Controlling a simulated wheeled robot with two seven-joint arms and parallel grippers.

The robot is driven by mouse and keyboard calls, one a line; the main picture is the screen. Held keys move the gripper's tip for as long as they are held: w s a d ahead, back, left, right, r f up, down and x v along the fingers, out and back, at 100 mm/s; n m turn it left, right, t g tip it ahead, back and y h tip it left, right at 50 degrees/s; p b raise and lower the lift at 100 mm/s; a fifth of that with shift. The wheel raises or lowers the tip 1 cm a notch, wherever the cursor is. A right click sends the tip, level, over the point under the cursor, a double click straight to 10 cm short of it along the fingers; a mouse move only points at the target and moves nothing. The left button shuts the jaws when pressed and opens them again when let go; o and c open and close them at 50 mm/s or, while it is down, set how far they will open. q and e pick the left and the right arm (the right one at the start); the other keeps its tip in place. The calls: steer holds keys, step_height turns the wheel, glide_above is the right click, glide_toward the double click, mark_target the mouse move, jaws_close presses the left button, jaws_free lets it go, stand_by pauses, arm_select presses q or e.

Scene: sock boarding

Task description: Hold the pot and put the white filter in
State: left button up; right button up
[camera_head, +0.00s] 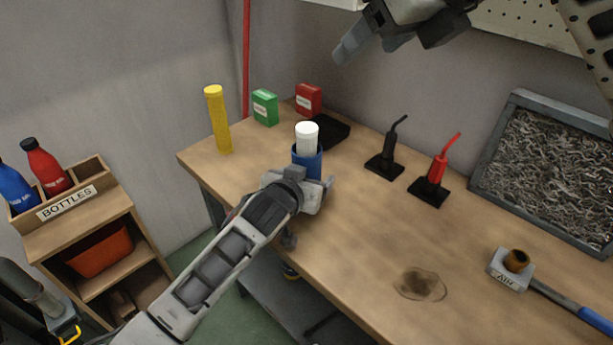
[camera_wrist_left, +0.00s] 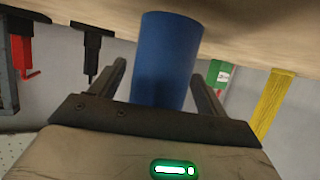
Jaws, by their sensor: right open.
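The blue pot (camera_head: 307,165) stands upright near the back left part of the workbench. The white filter (camera_head: 307,138) is upright in its mouth, its upper part sticking out above the rim; its lower part is hidden inside. My left gripper (camera_head: 312,184) has its fingers on both sides of the pot and is shut on it. The left wrist view shows the blue pot (camera_wrist_left: 165,60) between the fingers of my left gripper (camera_wrist_left: 160,80), with the filter not visible. My right gripper (camera_head: 385,35) is open and empty, high above the back of the bench.
A yellow tube (camera_head: 217,120), green box (camera_head: 264,107), red box (camera_head: 308,98) and dark tray (camera_head: 328,130) are around the pot. Black (camera_head: 387,158) and red (camera_head: 431,186) tools stand to the right. A tray of metal shavings (camera_head: 510,204) leans at the back right. The bench's middle is mostly clear.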

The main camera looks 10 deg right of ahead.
arm_select(q)
steer(key=v, duration=1.2)
